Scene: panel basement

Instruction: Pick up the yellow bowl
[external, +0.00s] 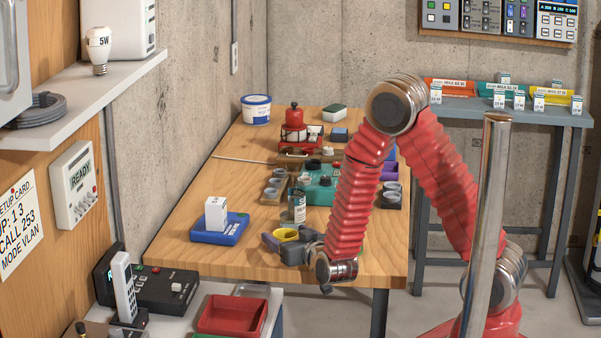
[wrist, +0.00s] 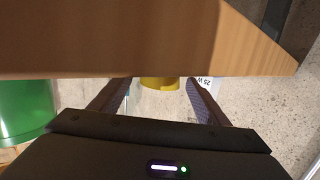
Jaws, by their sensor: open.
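The yellow bowl (external: 285,235) is near the front edge of the wooden table (external: 190,258) in the external view. My gripper (external: 290,239) is low over that edge, its dark fingers apart on either side of the bowl, which is partly covered by them. I cannot tell whether they touch it. In the wrist view my gripper (wrist: 158,90) is open, and a yellow piece (wrist: 158,84), probably the bowl, shows between the fingertips. A broad wood-coloured surface (wrist: 130,40) hides its upper part.
A blue tray (external: 220,230) with a white box (external: 215,213) is left of the bowl. A teal case (external: 322,190) and dark cup tray (external: 391,195) are farther back. A red tray (external: 233,315) is in front.

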